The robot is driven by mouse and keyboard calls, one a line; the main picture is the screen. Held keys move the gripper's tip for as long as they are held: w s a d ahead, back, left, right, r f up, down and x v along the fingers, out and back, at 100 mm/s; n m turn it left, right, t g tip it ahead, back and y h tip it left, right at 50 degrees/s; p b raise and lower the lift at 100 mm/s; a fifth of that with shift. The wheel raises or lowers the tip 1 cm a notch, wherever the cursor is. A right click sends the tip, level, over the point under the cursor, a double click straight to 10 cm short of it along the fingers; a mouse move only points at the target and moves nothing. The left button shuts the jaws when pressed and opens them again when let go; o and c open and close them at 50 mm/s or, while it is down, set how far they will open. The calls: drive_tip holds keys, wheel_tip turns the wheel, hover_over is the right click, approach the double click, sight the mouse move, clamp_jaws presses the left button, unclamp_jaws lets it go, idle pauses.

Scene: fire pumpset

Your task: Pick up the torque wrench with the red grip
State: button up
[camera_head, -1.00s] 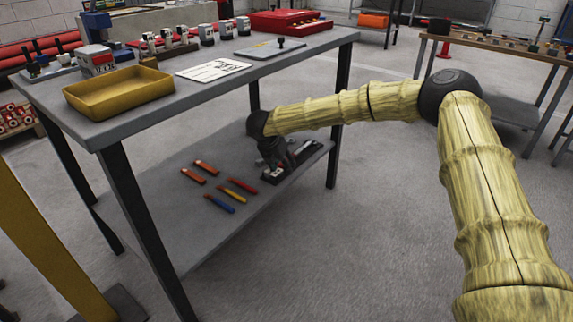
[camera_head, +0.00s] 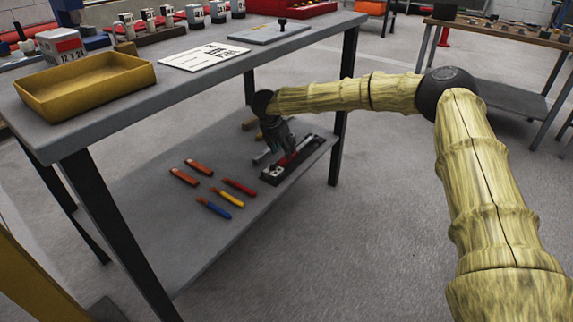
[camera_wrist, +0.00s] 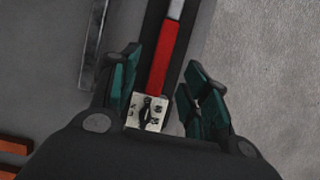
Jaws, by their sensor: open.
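The torque wrench with the red grip (camera_wrist: 167,62) lies in a dark tray (camera_wrist: 150,45) on the lower shelf. In the wrist view its red grip runs up between my fingers, with a grey shaft above it. In the head view the red grip (camera_head: 288,158) shows just beside my gripper (camera_head: 279,148). In the wrist view my gripper (camera_wrist: 160,90) is open, its green fingers on either side of the red grip and apart from it. A small white label plate (camera_wrist: 146,111) lies at the lower end of the grip. Finger height above the grip is hard to tell.
Orange, red, yellow and blue handled tools (camera_head: 221,207) lie on the lower shelf (camera_head: 185,245) to the left. The tabletop (camera_head: 200,85) is above, with a yellow tray (camera_head: 85,85). A table leg (camera_head: 344,105) stands right of my gripper. A grey bar (camera_wrist: 94,45) lies left of the tray.

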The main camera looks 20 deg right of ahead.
sight(296, 153)
drive_tip(key=shift+b+x, duration=1.35)
drive_tip(key=shift+x, duration=0.05)
drive_tip(key=shift+b+x, duration=0.8)
drive_tip(key=shift+x, duration=0.4)
drive_tip(key=shift+s, duration=0.1)
drive_tip(key=shift+r, duration=0.1)
clamp_jaws()
